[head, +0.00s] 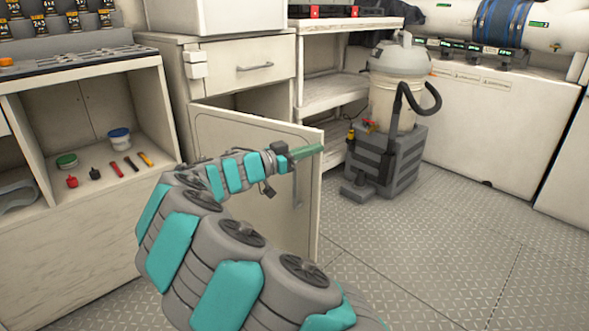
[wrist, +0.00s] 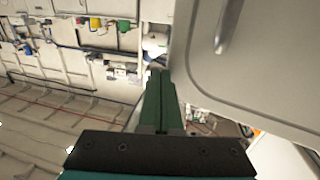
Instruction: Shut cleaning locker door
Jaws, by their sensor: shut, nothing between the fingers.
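The cleaning locker door (head: 232,134) is a pale panel under a drawer, swung open toward the room, with a dark gap into the locker above it. Its handle (head: 297,187) is a grey vertical bar near the free edge. In the wrist view the door (wrist: 265,75) fills the right side, with its handle (wrist: 227,27) at the top. My gripper (head: 321,148) has its green fingers shut and empty, overlapping the upper free corner of the door in the head view. In the wrist view the fingers (wrist: 158,74) lie just left of the door; contact cannot be told. My arm hides much of the door.
A grey and cream vacuum (head: 392,100) on a grey crate-like base (head: 395,160) stands right of the door. Open shelves (head: 330,95) are behind it. An open cubby (head: 105,165) with small tools and tubs is at left. The metal floor (head: 450,250) at right is clear.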

